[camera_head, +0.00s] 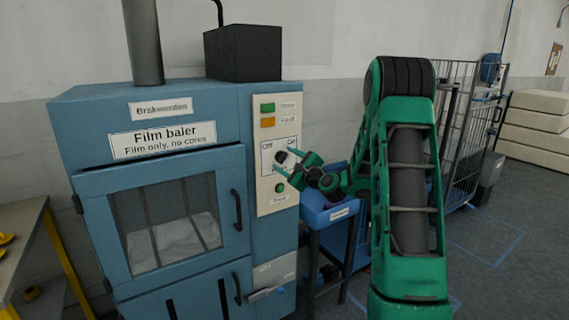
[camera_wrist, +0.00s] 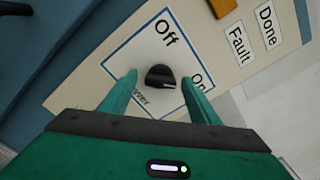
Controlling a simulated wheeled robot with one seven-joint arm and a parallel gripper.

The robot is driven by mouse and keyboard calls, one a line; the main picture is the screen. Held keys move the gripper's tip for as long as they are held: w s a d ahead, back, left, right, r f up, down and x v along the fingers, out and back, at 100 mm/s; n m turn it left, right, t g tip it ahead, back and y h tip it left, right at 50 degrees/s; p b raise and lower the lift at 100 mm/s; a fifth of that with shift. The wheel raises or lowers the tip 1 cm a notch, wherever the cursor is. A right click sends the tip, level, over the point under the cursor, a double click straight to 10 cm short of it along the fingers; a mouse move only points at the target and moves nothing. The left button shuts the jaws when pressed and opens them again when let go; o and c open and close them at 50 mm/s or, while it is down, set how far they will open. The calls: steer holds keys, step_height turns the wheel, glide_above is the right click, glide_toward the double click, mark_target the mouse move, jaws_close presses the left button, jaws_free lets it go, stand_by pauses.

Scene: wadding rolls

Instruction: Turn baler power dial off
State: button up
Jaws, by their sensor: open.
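The black power dial (camera_wrist: 160,78) sits on the cream control panel of the blue film baler (camera_head: 180,103). In the wrist view the dial has a light pointer mark on its right end, which faces toward the "On" label (camera_wrist: 197,82). The "Off" label (camera_wrist: 167,33) is above the dial in that view. My green gripper (camera_wrist: 160,90) is open, with one finger on each side of the dial; I cannot tell whether either touches it. In the head view my gripper (camera_head: 285,162) is at the panel, partly hiding the dial.
The panel also has a green "Done" light (camera_head: 267,107), an orange "Fault" light (camera_head: 267,122) and a green button (camera_head: 280,187). A small blue table (camera_head: 318,218) stands below my arm. A wire cage cart (camera_head: 465,120) stands to the right.

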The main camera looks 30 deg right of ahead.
steer(key=c, duration=1.1)
steer(key=shift+o, duration=0.2)
steer(key=shift+n, duration=0.4)
steer(key=n, duration=0.3)
steer(key=shift+f+n, duration=0.1)
steer(key=shift+n, duration=0.2)
steer(key=n, duration=0.4)
steer(key=shift+n, duration=0.3)
steer(key=n, duration=0.4)
steer(key=shift+a+n, duration=0.1)
steer(key=shift+n, duration=0.2)
steer(key=shift+f+n, duration=0.15)
steer(key=shift+n, duration=2.05)
steer(key=shift+s, duration=0.1)
